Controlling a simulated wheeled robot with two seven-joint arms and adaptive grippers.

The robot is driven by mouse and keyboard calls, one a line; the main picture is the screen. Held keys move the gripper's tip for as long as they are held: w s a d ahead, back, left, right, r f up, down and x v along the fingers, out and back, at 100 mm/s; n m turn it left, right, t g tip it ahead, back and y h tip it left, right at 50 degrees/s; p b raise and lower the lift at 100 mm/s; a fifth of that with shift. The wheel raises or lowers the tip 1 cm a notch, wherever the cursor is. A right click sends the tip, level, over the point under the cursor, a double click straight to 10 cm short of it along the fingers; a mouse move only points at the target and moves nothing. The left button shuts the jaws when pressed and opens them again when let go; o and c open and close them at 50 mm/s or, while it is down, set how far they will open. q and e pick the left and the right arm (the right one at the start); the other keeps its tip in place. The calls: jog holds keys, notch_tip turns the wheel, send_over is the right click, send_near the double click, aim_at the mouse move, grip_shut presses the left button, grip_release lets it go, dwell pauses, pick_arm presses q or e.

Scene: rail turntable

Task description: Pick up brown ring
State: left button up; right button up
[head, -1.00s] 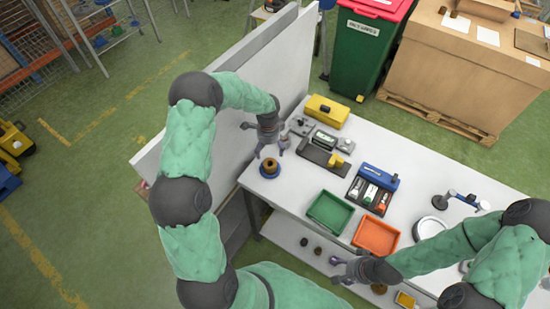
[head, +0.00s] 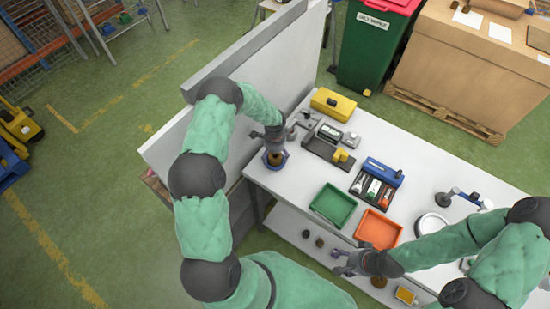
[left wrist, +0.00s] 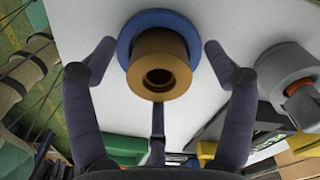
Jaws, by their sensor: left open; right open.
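The brown ring (left wrist: 147,58), with a dark hole in its middle, sits on a blue round base (left wrist: 170,17) near the left end of the white table. In the head view the brown ring (head: 274,160) is partly hidden by my left gripper (head: 274,152), which is over it. In the left wrist view my left gripper (left wrist: 160,50) is open, with one finger on each side of the ring and a gap between each finger and the ring. My right gripper (head: 343,264) is open and empty by the table's front edge.
A green tray (head: 314,207) and an orange tray (head: 362,234) lie on the table. Behind them are a yellow box (head: 322,104) and a blue-handled rack (head: 382,172). A white panel (head: 285,50) stands along the table's left side. A lower shelf (head: 290,229) holds small brown pieces.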

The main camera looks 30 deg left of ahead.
pick_arm(q)
jog(key=shift+f, duration=0.2)
jog(key=c, duration=1.7)
jog(key=shift+r, duration=0.1)
